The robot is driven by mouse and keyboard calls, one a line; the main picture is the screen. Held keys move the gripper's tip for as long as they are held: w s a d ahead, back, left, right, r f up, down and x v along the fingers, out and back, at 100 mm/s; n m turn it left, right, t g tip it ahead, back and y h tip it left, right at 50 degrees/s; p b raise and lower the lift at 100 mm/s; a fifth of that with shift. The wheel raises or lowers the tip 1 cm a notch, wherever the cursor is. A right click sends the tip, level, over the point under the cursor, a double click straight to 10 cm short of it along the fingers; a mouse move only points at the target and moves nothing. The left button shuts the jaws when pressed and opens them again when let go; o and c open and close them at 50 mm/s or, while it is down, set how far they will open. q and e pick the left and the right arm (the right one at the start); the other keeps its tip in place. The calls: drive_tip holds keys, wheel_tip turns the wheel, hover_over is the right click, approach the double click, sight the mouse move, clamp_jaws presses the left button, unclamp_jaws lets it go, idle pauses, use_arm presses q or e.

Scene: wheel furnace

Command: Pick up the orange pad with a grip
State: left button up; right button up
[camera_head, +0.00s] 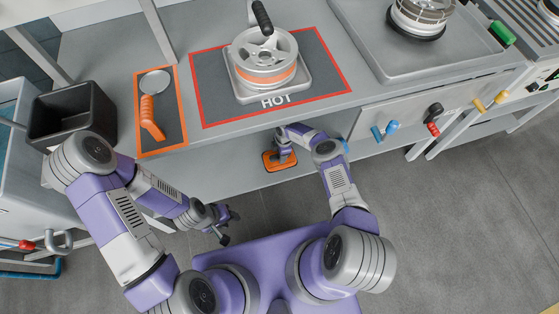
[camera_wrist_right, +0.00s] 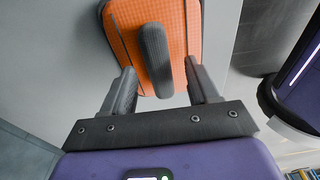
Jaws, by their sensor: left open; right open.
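The orange pad (camera_head: 271,161) with a dark border lies on the lower shelf under the counter in the head view. In the right wrist view the orange pad (camera_wrist_right: 182,22) fills the upper middle, with its dark upright grip (camera_wrist_right: 156,58) standing out from it. My right gripper (camera_wrist_right: 161,80) is open, with one finger on each side of the grip's near end; I cannot tell whether they touch it. In the head view my right gripper (camera_head: 284,152) is at the pad and partly hides it. My left gripper (camera_head: 228,226) is open and empty, low in front of the counter.
Above, a wheel (camera_head: 265,62) sits on a plate on the red-edged HOT mat (camera_head: 325,75). An orange-handled tool (camera_head: 150,118) lies on an orange-edged mat to the left, near a black bin (camera_head: 72,112). The counter's front edge overhangs the shelf. Coloured valve handles (camera_head: 433,118) stick out at right.

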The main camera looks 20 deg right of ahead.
drive_tip(key=shift+f, duration=0.7)
drive_tip(key=c, duration=1.1)
drive_tip(key=shift+r, duration=0.1)
